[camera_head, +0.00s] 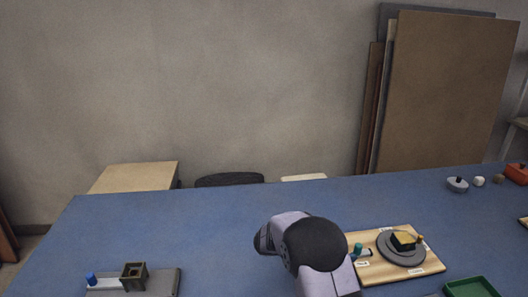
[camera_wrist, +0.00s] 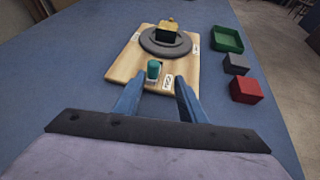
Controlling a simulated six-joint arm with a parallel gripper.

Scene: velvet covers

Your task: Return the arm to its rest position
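My gripper (camera_wrist: 158,98) shows in the wrist view with its two blue fingers spread apart and nothing held between them. Beyond the fingertips lies a wooden board (camera_wrist: 122,66) with a teal-topped peg (camera_wrist: 153,69), a grey round disc (camera_wrist: 150,45) and a dark and yellow block (camera_wrist: 168,30) on the disc. In the head view my arm stands at the bottom middle, left of the board (camera_head: 425,268), and the gripper's fingers are hidden.
A green tray (camera_head: 470,287) is right of the board; a grey block (camera_wrist: 236,64) and red block (camera_wrist: 246,90) lie near it. A grey fixture (camera_head: 165,284) with a dark square box (camera_head: 134,276) is at front left. The blue table (camera_head: 190,225) is clear between.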

